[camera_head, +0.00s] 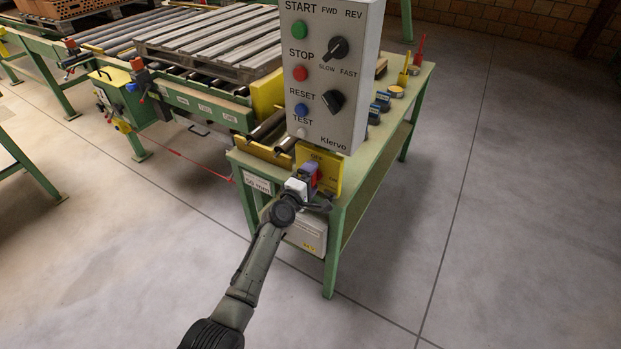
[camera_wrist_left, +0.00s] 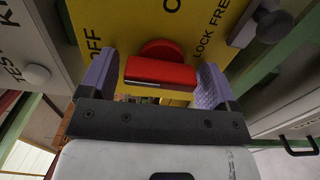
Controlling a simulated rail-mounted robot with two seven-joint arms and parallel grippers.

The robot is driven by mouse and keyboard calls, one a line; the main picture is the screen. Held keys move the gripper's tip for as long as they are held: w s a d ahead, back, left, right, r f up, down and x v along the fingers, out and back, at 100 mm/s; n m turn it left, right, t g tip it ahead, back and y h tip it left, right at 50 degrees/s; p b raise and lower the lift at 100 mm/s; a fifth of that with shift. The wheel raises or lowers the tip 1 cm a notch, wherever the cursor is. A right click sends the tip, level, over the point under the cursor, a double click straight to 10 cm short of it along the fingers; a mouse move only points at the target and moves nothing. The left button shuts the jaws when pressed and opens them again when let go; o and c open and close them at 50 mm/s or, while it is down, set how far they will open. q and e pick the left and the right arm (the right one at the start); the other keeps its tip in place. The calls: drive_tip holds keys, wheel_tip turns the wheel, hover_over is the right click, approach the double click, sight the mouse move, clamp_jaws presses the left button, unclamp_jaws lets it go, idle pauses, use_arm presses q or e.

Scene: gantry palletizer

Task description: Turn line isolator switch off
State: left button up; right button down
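The line isolator switch is a red handle (camera_wrist_left: 160,72) on a yellow plate (camera_wrist_left: 130,22), seen close in the left wrist view. OFF is printed left of it and LOCK FREE right of it; lettering at the top is cut off. The handle lies crosswise in that picture. The plate (camera_head: 328,172) also shows in the head view, below the grey control box. My left gripper (camera_head: 313,172) is at the plate. Its purple fingers (camera_wrist_left: 158,84) are apart, one at each end of the handle. I cannot tell whether they touch it. My right gripper is out of view.
The grey control box (camera_head: 328,75) with buttons and knobs stands just above the plate. A green bench (camera_head: 372,160) carries it and several small devices. A roller conveyor with a wooden pallet (camera_head: 215,45) is behind at left. The floor (camera_head: 500,200) at right is clear.

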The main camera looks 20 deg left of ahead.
use_arm(q)
drive_tip(key=shift+o, duration=0.6)
drive_tip(key=shift+s, duration=0.2)
drive_tip(key=s+a+p, duration=0.2)
drive_tip(key=s+p, duration=0.2)
drive_tip(key=s, duration=0.9)
drive_tip(key=shift+a+p, duration=0.35)
drive_tip(key=shift+p, duration=0.05)
